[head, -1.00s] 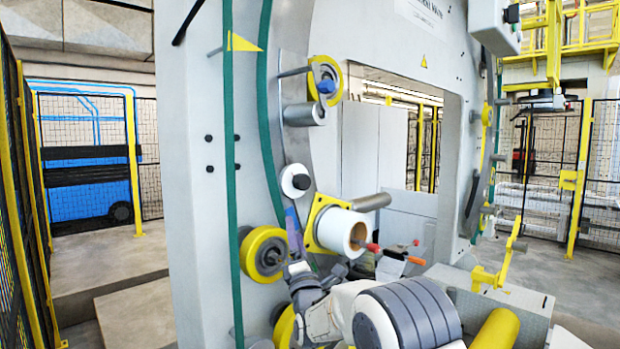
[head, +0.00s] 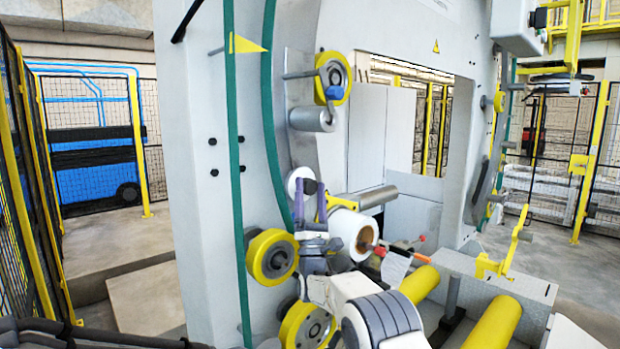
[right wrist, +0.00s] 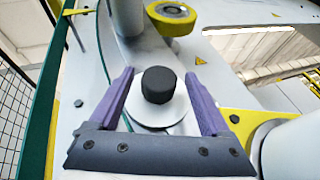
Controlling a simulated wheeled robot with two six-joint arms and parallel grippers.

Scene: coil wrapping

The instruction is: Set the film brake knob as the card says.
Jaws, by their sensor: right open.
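The film brake knob (right wrist: 159,85) is a short black cylinder on a round white disc (right wrist: 158,112) in the right wrist view. In the head view the disc (head: 297,181) shows beside the ring's edge, partly covered by a finger. My right gripper (right wrist: 158,72) has two purple fingers, open, one on each side of the knob with a gap on both sides. In the head view the right gripper (head: 311,190) points up at the disc. No pointer mark on the knob is readable. I cannot make out the card's setting. My left gripper is not in view.
A white film roll (head: 345,229) with a brown core sits right of the gripper. A yellow wheel (head: 271,257) is close at left, another yellow wheel (head: 334,79) above. A grey roller (head: 312,119) juts out above the disc. A green strip (head: 240,200) runs down the frame.

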